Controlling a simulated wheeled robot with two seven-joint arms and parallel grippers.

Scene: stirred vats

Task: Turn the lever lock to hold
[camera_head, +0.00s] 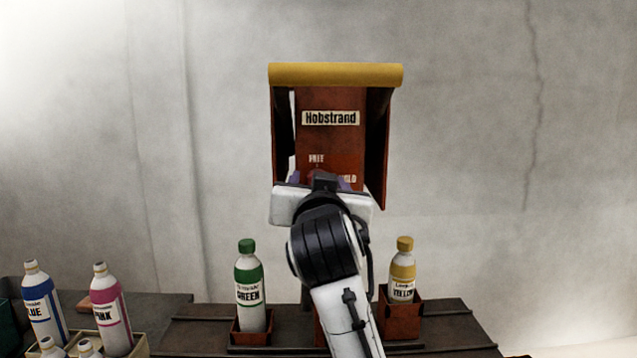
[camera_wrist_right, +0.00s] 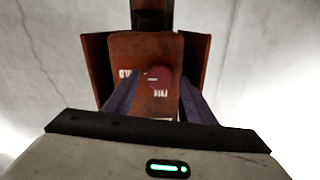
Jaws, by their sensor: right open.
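In the right wrist view a dark red round knob (camera_wrist_right: 159,75), seemingly the lever's end, stands before the plate near both marks. My right gripper (camera_wrist_right: 158,86) is open, with one finger on each side of the knob; contact cannot be told. In the head view my right gripper (camera_head: 322,184) hides the lever. My left gripper is not in view.
Below the housing, a green-capped bottle (camera_head: 249,288) and a yellow-capped bottle (camera_head: 403,268) stand in holders on either side of my right arm. Blue (camera_head: 40,304) and pink (camera_head: 110,312) bottles stand at lower left. The wall around the housing is clear.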

